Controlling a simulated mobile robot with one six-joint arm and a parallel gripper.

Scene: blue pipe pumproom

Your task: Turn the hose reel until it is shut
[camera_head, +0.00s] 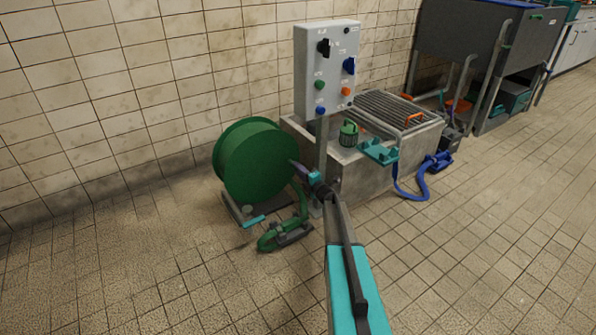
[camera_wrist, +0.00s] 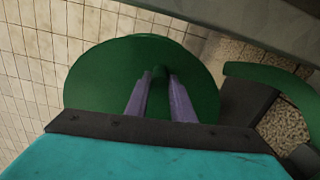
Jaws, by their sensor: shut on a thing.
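The hose reel (camera_head: 252,160) is a large green drum standing on a low base on the tiled floor, left of the control box post. In the wrist view its round green face (camera_wrist: 105,85) fills the middle. My gripper (camera_head: 300,170) reaches the reel's right side from the front. In the wrist view my gripper's two purple fingers (camera_wrist: 158,85) close around a small green handle (camera_wrist: 159,73) that stands out from the reel's face. The handle is partly hidden between the fingers. A green hose (camera_head: 300,203) comes down from the reel to a nozzle (camera_head: 270,241) on the floor.
A grey control box (camera_head: 327,68) on a post stands right beside the reel. Behind it is a concrete pit (camera_head: 372,182) with a grate (camera_head: 390,112). A blue hose (camera_head: 420,184) lies to the right. The floor at left and right front is clear.

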